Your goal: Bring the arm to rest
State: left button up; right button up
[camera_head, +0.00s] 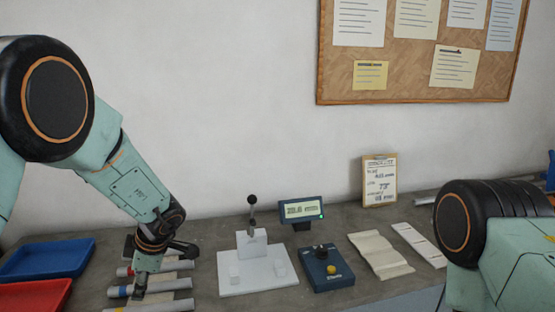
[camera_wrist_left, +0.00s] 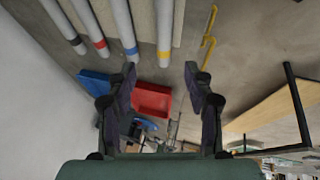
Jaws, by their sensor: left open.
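My left arm comes in from the left in the head view, mint green with black joints. Its gripper (camera_head: 140,289) hangs low over the banded tubes (camera_head: 178,284) on the bench; its fingers are hard to make out there. In the left wrist view the gripper (camera_wrist_left: 160,84) shows its two dark fingers spread apart with nothing between them. The grey tubes (camera_wrist_left: 118,22), with black, red, blue and yellow bands, lie beyond the fingertips. My right arm shows at the right edge of the head view; its gripper is out of frame.
A blue tray (camera_head: 48,259) and a red tray (camera_head: 36,296) lie left of the tubes. A white fixture (camera_head: 258,272) with a lever, a display (camera_head: 301,210), a dark blue control box (camera_head: 326,270) and papers (camera_head: 381,254) stand to the right. A clipboard (camera_head: 380,181) leans behind.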

pick_arm(q)
jog(key=s+a+f+m+y, duration=0.1)
jog(key=s+a+f+m, duration=0.1)
jog(key=s+f+m, duration=0.5)
jog(key=s+a+f+m+y, duration=0.1)
jog(key=s+a+f+m, duration=0.2)
jog(key=s+f+m, duration=0.5)
jog(key=s+d+f+m+g+h, duration=0.15)
jog(key=s+d, duration=0.25)
jog(key=s, duration=0.4)
jog(key=s+d+f+m+h, duration=0.25)
jog(key=s+d, duration=0.25)
jog(key=s, duration=0.3)
jog(key=s+d+f+m+h, duration=0.1)
jog(key=s+d+m+h, duration=0.2)
jog(key=s, duration=0.5)
notch_tip(320, 180, down, 18)
jog(key=n+b, duration=0.1)
jog(key=b, duration=1.7)
jog(key=shift+w+d+r, duration=0.2)
jog(key=shift+w+d, duration=0.05)
jog(key=shift+d, duration=0.05)
pick_arm(e)
notch_tip(320, 180, down, 18)
jog(key=shift+s, duration=0.2)
jog(key=shift+d, duration=0.1)
